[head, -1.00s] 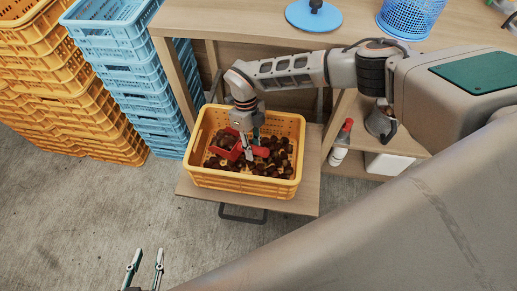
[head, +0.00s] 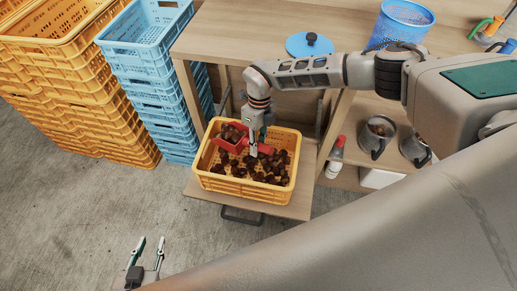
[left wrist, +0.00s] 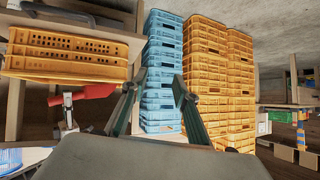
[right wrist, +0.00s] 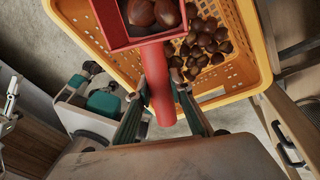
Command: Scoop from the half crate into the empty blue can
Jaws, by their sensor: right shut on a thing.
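The half crate is the orange crate (head: 238,190) on a low wooden shelf, with a layer of chestnuts on its floor. My right gripper (head: 252,150) is shut on the handle of a red scoop (head: 225,143) over the crate's back-left part. In the right wrist view the scoop's pan (right wrist: 118,38) holds a few chestnuts and its handle (right wrist: 157,85) runs between the fingers. A blue mesh can (head: 402,22) stands on the tabletop at upper right; no contents show inside. My left gripper (head: 147,250) is open and empty, low at the left, away from the crate.
A blue round lid (head: 310,45) with a dark knob lies on the tabletop (head: 240,30), left of the can. Stacked blue crates (head: 150,75) and orange crates (head: 60,75) stand at left. Metal pots (head: 377,135) and a red-capped bottle (head: 335,155) sit on a shelf.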

